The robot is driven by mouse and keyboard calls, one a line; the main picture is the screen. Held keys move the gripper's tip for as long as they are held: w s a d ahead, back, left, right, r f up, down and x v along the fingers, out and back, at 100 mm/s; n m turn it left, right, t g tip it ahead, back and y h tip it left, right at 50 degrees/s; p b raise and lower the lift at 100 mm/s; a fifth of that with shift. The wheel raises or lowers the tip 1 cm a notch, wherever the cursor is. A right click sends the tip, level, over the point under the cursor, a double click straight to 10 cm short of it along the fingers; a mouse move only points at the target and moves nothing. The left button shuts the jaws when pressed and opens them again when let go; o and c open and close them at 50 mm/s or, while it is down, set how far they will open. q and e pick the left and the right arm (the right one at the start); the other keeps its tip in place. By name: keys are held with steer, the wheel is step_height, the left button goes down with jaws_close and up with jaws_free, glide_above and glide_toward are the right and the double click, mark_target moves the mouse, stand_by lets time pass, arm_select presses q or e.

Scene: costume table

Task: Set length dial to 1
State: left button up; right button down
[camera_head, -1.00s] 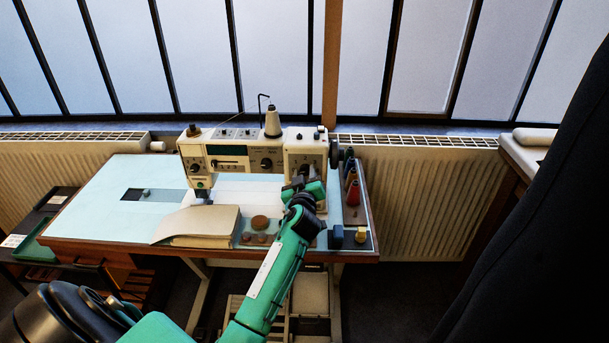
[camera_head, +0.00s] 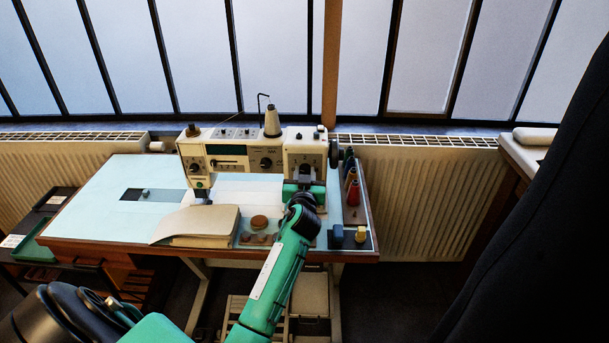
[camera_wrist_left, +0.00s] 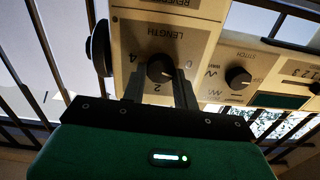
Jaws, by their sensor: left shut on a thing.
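The length dial (camera_wrist_left: 160,68) is a dark round knob on the cream sewing machine (camera_head: 230,153). My left gripper (camera_wrist_left: 159,82) is shut on the dial, one finger on each side. Where the dial's mark points is too dark to tell. My right gripper is not in view.
Another knob (camera_wrist_left: 238,77) sits beside the length dial. A thread cone (camera_head: 272,123) stands on the machine. The table's left part is mostly clear.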

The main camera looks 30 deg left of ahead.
arm_select(q)
steer(key=shift+m, duration=2.2)
steer(key=shift+d+f+m, duration=0.1)
steer(key=shift+m, duration=0.2)
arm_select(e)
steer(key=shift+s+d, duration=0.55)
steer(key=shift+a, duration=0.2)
